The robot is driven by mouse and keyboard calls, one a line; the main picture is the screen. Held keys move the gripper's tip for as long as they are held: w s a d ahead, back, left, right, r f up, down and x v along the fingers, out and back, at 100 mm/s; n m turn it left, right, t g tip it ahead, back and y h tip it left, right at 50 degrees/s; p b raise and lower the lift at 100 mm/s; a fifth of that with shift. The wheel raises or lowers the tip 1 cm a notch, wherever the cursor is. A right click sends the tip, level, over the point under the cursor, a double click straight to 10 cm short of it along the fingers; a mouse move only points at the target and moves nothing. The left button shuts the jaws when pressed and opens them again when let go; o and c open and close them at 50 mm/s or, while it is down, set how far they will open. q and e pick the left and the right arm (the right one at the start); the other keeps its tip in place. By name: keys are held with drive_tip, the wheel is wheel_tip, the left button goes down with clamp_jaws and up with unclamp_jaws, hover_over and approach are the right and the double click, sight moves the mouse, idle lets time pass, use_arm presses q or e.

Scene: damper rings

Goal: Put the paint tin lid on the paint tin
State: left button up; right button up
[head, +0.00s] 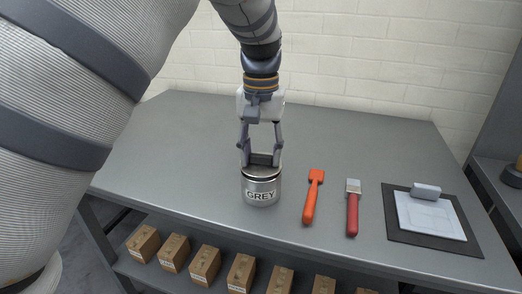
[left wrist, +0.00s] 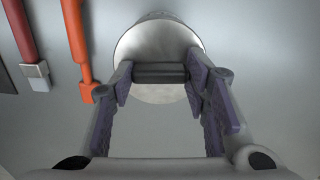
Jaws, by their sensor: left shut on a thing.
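The paint tin (head: 261,193) is a silver cylinder marked "GREY", upright near the middle of the table. The paint tin lid (head: 262,174) is a silver disc with a dark bar-shaped grip. My left gripper (head: 261,160) points down over the tin, its fingers shut on that bar. The lid also shows in the left wrist view (left wrist: 157,47), with the bar between the fingertips (left wrist: 160,73). The lid is level and lined up over the tin's mouth; I cannot tell whether it is seated or just above the rim. The lid hides the tin's inside. My right gripper is not in view.
An orange scraper-like tool (head: 312,197) and a red-handled brush (head: 352,208) lie right of the tin. Further right, a dark mat (head: 408,236) bears a white sheet and a grey block (head: 426,191). Small cardboard boxes (head: 205,264) stand on a lower shelf. The table's left side is clear.

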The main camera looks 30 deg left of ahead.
use_arm(q)
drive_tip(key=shift+f, duration=0.6)
drive_tip(key=o, duration=1.2)
wheel_tip(320, 180, up, 12)
